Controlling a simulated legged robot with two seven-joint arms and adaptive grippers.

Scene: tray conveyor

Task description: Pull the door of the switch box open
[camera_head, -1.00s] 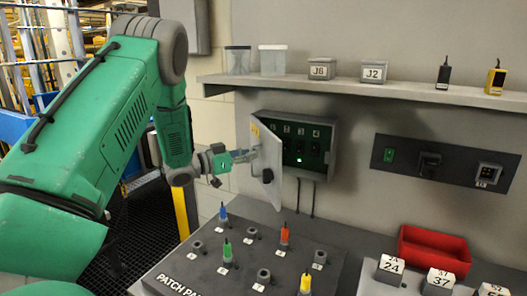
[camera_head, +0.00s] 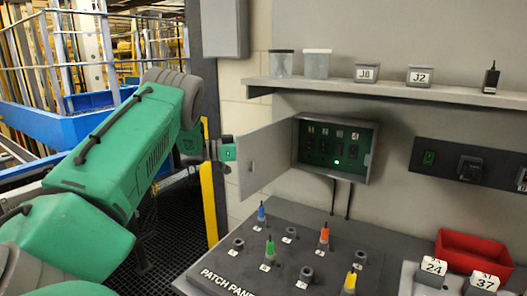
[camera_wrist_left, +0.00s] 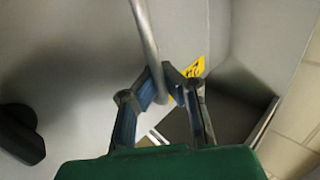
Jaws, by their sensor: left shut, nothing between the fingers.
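The switch box (camera_head: 345,150) is on the wall, with its dark panel, numbered switches and a lit green lamp exposed. Its grey door (camera_head: 268,158) stands wide open to the left, its inner face visible. My left gripper (camera_head: 229,152) is at the door's outer left edge in the head view, fingers hidden behind the door. In the left wrist view the closed fingers (camera_wrist_left: 164,82) are at the grey bar handle (camera_wrist_left: 144,28), which passes by their tips. A yellow label (camera_wrist_left: 196,67) and a black knob (camera_wrist_left: 21,135) show on the door. My right gripper is out of view.
The patch panel (camera_head: 215,275) with coloured plugs lies below the box. A red bin (camera_head: 470,250) and numbered blocks are at lower right. A shelf (camera_head: 400,92) with containers runs above. A yellow post (camera_head: 209,195) stands near my left arm.

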